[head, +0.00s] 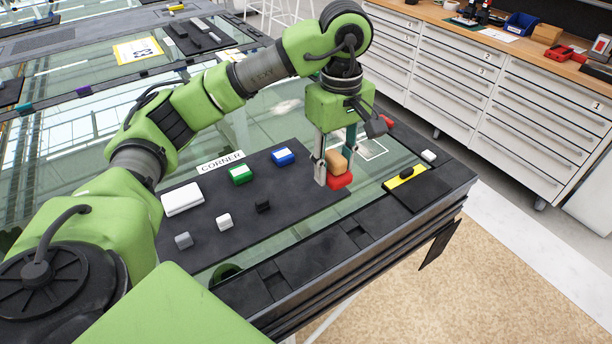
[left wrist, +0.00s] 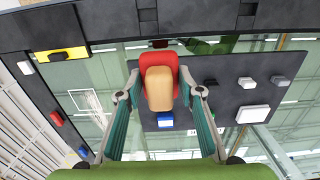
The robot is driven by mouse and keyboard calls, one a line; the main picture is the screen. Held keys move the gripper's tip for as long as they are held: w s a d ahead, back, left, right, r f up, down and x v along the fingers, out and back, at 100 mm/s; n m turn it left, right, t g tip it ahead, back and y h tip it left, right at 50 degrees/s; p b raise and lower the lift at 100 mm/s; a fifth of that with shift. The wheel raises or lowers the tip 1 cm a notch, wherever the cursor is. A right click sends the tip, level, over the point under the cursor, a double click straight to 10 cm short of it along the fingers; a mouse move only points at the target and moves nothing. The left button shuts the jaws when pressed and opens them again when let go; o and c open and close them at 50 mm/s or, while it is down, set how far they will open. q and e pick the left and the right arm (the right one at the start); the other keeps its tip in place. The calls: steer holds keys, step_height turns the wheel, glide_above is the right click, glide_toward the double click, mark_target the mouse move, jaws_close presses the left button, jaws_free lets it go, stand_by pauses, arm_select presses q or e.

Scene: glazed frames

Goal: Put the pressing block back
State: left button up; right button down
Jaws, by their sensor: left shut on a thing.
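The pressing block shows as a red base (head: 340,181) with a tan, wood-coloured part (head: 336,162) on top. My left gripper (head: 330,178) points down at the right end of the dark mat, its fingers shut on this block. In the left wrist view the red part (left wrist: 183,72) and the tan part (left wrist: 159,90) sit between the two fingertips. I cannot tell whether the block touches the surface below. A thin white outline (head: 372,148) is marked on the glass just right of the gripper. My right gripper is not in view.
The dark mat (head: 305,200), labelled CORNER, bears green (head: 240,174), blue (head: 284,156), white (head: 183,199), grey and black blocks. A yellow plate (head: 405,177) with a black piece lies near the table's right edge. A red piece (head: 386,121) lies behind the gripper. Drawers stand beyond.

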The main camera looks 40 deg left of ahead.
mark_target(308, 188)
arm_select(q)
steer(key=w+a+f, duration=0.1)
steer(key=a+f, duration=0.2)
steer(key=a, duration=0.1)
steer(key=w+a+f+p, duration=0.1)
steer(key=a+f, duration=0.1)
steer(key=a, duration=0.1)
steer(key=shift+w+a+f, duration=0.1)
steer(key=shift+w+f, duration=0.2)
steer(key=shift+f, duration=0.05)
steer(key=shift+w+a+f, duration=0.25)
steer(key=shift+a+f, duration=0.05)
steer(key=shift+f, duration=0.25)
steer(key=f+p, duration=0.2)
steer(key=shift+a+f, duration=0.35)
steer(key=shift+f, duration=0.05)
steer(key=shift+w+f, duration=0.1)
steer(key=shift+f, duration=0.4)
